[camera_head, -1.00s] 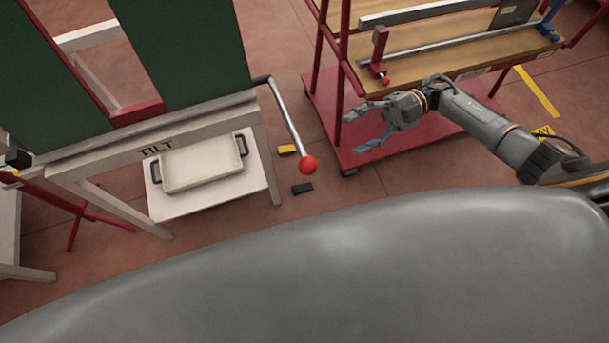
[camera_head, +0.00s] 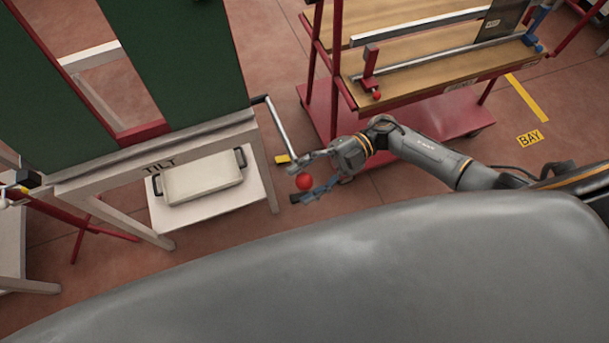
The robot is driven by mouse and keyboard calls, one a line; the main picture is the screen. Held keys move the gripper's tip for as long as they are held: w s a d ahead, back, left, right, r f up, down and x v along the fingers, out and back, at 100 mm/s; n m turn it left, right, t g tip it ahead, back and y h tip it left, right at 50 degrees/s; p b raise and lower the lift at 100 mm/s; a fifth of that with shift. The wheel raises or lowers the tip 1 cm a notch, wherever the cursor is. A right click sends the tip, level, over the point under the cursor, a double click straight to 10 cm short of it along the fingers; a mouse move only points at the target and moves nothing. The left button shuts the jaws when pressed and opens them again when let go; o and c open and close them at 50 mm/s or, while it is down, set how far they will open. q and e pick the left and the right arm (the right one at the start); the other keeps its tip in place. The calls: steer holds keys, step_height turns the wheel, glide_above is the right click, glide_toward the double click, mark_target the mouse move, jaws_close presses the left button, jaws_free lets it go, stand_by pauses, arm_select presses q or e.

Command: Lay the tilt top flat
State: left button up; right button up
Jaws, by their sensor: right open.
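The tilt top (camera_head: 185,60) stands tilted up at the left, with dark green panels in a pale frame marked TILT (camera_head: 160,169). A metal lever (camera_head: 279,124) comes off the frame's right corner and slopes down to a red ball knob (camera_head: 304,181). My right gripper (camera_head: 309,174) is open, with its fingers on either side of the knob in the picture. I cannot tell whether they touch it.
A white tray (camera_head: 205,180) with black handles sits on a low shelf under the frame. A red cart (camera_head: 435,112) with wooden shelves and metal bars stands behind my right arm.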

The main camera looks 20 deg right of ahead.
jaws_close()
steer(key=shift+a, duration=0.1)
steer(key=shift+r, duration=0.1)
